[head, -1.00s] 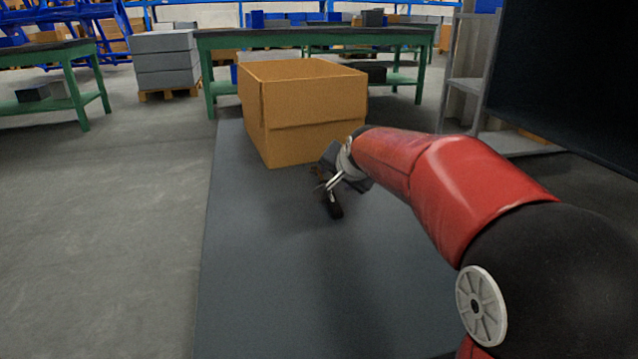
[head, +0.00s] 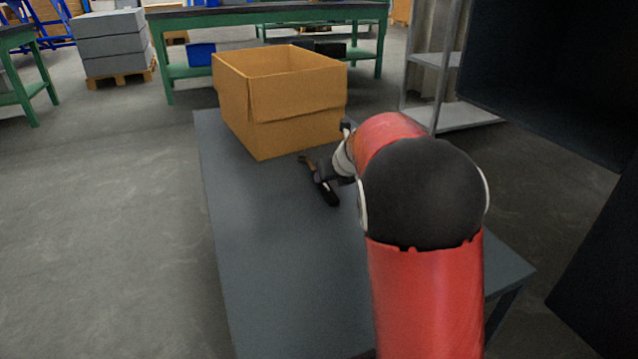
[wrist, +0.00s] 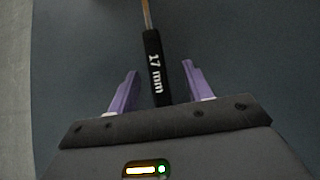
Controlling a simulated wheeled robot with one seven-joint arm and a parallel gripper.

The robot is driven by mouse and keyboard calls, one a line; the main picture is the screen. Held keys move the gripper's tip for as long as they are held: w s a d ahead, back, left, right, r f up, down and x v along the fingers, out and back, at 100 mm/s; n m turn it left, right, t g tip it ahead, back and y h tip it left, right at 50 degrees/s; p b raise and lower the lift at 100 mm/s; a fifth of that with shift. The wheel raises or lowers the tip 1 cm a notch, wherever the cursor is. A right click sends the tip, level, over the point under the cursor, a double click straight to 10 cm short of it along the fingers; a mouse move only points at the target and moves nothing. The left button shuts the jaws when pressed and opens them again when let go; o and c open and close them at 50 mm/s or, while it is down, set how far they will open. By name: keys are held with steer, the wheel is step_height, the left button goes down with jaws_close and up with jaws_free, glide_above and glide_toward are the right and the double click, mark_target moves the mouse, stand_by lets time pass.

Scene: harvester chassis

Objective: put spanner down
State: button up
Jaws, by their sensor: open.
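The spanner (head: 328,194) has a black handle and appears to lie on the grey table (head: 270,270), just in front of the cardboard box. In the wrist view its handle (wrist: 154,66), marked "17 mm", runs between my two purple fingers, and its metal shaft leaves the top of the picture. My gripper (wrist: 160,71) is open, with a gap on each side of the handle. In the head view my gripper is at the spanner's right side, partly hidden by my arm. The spanner's far end is cut off in the wrist view.
An open cardboard box (head: 295,125) stands on the far end of the table, close to my gripper. The near left part of the table is clear. A dark panel (head: 550,80) stands at the right. A green workbench (head: 270,12) is behind the box.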

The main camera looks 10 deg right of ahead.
steer(key=x, duration=0.5)
steer(key=shift+a+f+b, duration=0.1)
steer(key=shift+a+b, duration=0.25)
steer(key=shift+b, duration=0.05)
steer(key=shift+c, duration=0.3)
jaws_close()
